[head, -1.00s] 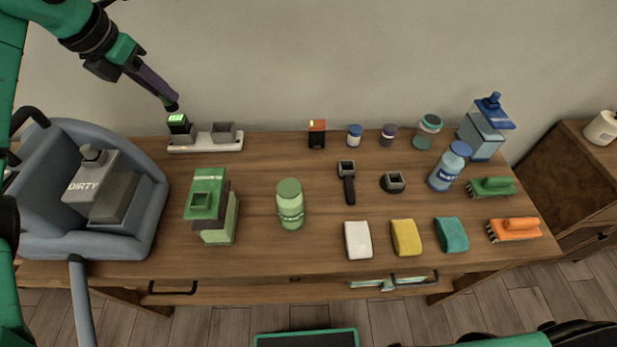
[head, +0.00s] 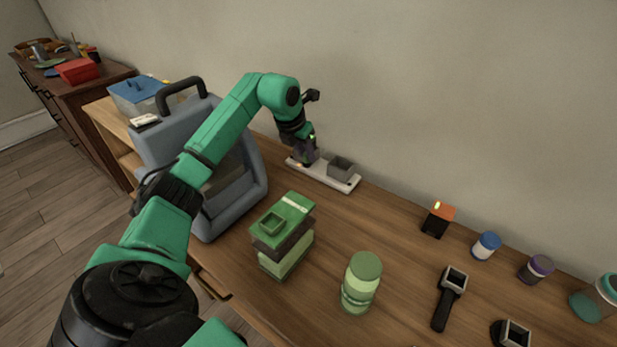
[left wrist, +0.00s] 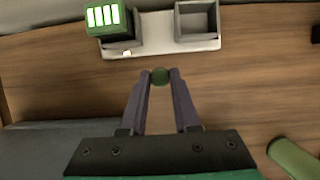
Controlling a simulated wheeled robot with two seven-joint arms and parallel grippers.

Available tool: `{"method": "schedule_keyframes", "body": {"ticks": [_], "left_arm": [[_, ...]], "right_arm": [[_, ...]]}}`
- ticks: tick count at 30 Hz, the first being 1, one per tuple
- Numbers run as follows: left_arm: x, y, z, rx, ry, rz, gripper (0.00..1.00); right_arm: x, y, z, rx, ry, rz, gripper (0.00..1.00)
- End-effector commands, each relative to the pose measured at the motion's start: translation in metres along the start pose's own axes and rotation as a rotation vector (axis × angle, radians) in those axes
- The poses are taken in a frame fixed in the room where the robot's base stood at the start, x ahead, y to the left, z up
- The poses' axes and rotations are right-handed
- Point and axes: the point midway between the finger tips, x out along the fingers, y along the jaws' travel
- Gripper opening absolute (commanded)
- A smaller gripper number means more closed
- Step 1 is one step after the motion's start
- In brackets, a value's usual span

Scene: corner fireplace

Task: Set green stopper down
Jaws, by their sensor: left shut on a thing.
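My left gripper (head: 308,158) is shut and sits by the left end of the white charging dock (head: 335,178) at the back of the table. In the left wrist view, a small round dark green stopper (left wrist: 160,76) is held between the fingertips of my left gripper (left wrist: 160,80). The stopper appears just in front of the dock (left wrist: 160,47); its height above the wood cannot be told. In the head view the stopper is hidden or too small to make out. My right gripper is out of view.
The dock holds a green-lit battery (left wrist: 107,18) and a grey open cup (head: 341,167). A green container (head: 284,262) with a square socket and a green jar (head: 362,282) stand nearer. A blue-grey caddy (head: 245,210) is left. Bare wood lies between dock and container.

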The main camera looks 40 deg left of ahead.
Motion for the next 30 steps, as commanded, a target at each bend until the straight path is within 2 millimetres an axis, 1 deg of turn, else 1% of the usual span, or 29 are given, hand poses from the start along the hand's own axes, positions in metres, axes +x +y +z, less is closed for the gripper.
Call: {"method": "schedule_keyframes", "body": {"ticks": [1,3,8,12,14,20,23,24,26,30], "left_arm": [[0.014,-0.001,-0.006,0.000,0.005,-0.002,0.00],[0.027,0.000,-0.012,-0.001,0.002,-0.001,0.00],[0.046,0.000,-0.019,0.000,0.002,0.000,0.00],[0.069,-0.001,-0.029,-0.001,0.003,-0.002,0.00],[0.074,0.000,-0.030,0.000,-0.001,0.000,0.00],[0.074,0.000,-0.030,0.000,-0.002,0.001,0.00],[0.078,0.000,-0.032,0.000,-0.001,0.001,0.00],[0.077,0.000,-0.032,0.000,-0.001,0.001,0.37],[0.077,0.000,-0.031,0.000,-0.001,0.000,0.60],[0.077,0.000,-0.031,0.000,-0.001,0.000,0.60]], "right_arm": [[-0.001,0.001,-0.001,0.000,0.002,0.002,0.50],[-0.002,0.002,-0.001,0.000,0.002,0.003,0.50],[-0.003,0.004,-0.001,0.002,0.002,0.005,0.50],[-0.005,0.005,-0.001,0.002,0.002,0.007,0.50],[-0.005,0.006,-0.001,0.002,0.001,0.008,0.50],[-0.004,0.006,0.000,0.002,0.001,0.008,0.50],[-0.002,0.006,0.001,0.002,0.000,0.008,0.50],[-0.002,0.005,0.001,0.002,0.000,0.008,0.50],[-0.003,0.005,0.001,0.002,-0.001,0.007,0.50],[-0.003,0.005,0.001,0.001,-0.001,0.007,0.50]]}}
